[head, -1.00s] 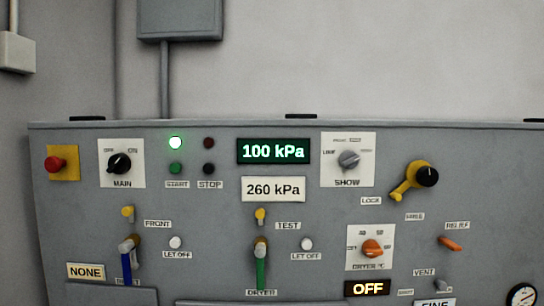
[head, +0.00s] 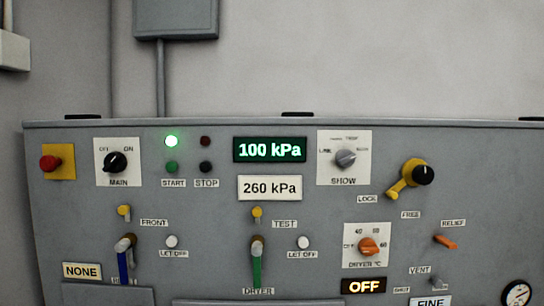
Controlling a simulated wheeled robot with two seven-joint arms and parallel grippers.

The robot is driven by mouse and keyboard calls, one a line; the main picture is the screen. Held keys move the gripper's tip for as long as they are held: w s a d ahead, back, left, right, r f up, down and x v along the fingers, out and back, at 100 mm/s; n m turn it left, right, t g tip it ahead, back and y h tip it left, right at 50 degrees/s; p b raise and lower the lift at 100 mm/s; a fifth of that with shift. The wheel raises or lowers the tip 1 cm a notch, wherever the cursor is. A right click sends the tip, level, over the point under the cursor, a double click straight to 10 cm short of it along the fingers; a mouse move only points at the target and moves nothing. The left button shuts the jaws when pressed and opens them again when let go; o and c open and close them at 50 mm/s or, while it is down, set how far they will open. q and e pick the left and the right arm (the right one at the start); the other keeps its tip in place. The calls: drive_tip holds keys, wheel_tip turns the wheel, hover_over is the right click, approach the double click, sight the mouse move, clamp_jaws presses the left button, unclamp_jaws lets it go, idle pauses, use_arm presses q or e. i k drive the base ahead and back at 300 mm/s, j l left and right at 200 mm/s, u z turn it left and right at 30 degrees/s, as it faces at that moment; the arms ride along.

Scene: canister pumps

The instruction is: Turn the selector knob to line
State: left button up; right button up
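The grey selector knob (head: 345,160) sits on a white plate marked SHOW (head: 344,181), in the upper right half of the panel in the head view. Small labels surround it; the left one appears to read LINE (head: 325,150), and the others are too blurred to read surely. The knob's grip lies slanted, from lower left to upper right; I cannot tell surely which end is its pointer. Neither of my grippers is in view, and nothing touches the knob.
Left of the knob are a green display (head: 270,150) reading 100 kPa and a plate (head: 269,188) reading 260 kPa. A yellow lever with a black knob (head: 423,175) stands to its right. An orange dryer knob (head: 368,246) is below. The space before the panel looks clear.

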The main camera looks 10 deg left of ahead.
sight(345, 158)
drive_tip(key=k+z, duration=0.3)
drive_tip(key=k, duration=0.75)
